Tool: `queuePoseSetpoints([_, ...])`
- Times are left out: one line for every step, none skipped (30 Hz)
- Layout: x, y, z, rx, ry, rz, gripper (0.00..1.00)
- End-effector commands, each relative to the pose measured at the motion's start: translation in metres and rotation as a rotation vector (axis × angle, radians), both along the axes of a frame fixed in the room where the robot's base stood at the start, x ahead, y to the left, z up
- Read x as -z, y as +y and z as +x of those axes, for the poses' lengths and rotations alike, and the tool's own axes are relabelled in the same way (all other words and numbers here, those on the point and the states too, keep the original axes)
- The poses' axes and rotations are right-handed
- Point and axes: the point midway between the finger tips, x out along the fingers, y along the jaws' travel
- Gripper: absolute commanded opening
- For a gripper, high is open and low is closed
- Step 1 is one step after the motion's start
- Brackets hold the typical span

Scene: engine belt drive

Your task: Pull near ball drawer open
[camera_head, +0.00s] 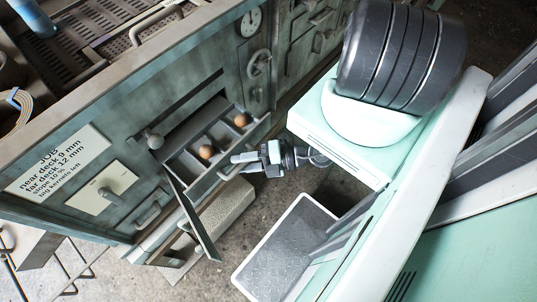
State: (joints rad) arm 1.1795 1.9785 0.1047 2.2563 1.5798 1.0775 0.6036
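A shallow drawer (185,158) with compartments sticks out of the grey-green cabinet front. It looks at least partly open. A brown ball (207,152) sits in it, and another brown ball (241,119) lies farther along its row. My gripper (236,158) is at the drawer's outer front edge, its fingers pointing left toward it. The fingers are small here, and I cannot tell whether they touch the drawer front or grip a handle. No label on the drawer is readable.
A dark flap (193,220) hangs out below the drawer. A label plate (58,160) and a knob plate (102,188) are on the cabinet front. A gauge (250,22) and a handwheel (259,64) are farther along. Concrete floor (240,240) shows below.

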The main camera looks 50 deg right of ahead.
Motion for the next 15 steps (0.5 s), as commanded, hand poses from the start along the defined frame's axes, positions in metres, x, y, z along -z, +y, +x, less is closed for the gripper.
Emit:
queuePoseSetpoints([0.0, 0.0, 0.0, 0.0, 0.0, 0.0, 0.36])
queuePoseSetpoints([0.0, 0.0, 0.0, 0.0, 0.0, 0.0, 0.36])
queuePoseSetpoints([0.0, -0.001, -0.001, 0.0, 0.0, 0.0, 0.36])
queuePoseSetpoints([0.0, -0.003, -0.002, 0.0, -0.001, -0.001, 0.36])
queuePoseSetpoints([0.0, -0.005, -0.004, 0.0, -0.001, -0.001, 0.36])
queuePoseSetpoints([0.001, -0.008, -0.006, 0.001, -0.001, -0.002, 0.36])
queuePoseSetpoints([0.001, -0.011, -0.009, 0.0, 0.0, -0.003, 0.36])
queuePoseSetpoints([0.0, -0.014, -0.013, 0.0, 0.0, -0.003, 0.36])
queuePoseSetpoints([0.0, -0.019, -0.018, 0.001, 0.001, -0.003, 0.36])
queuePoseSetpoints([-0.001, -0.024, -0.022, 0.002, 0.001, -0.004, 0.36])
queuePoseSetpoints([-0.001, -0.028, -0.027, 0.002, 0.001, -0.004, 0.36])
queuePoseSetpoints([-0.002, -0.035, -0.033, 0.002, 0.0, -0.005, 0.36])
queuePoseSetpoints([-0.003, -0.04, -0.038, 0.002, 0.003, -0.005, 0.36])
queuePoseSetpoints([-0.004, -0.045, -0.043, 0.002, 0.002, -0.004, 0.36])
queuePoseSetpoints([-0.005, -0.052, -0.05, 0.002, 0.001, -0.004, 0.36])
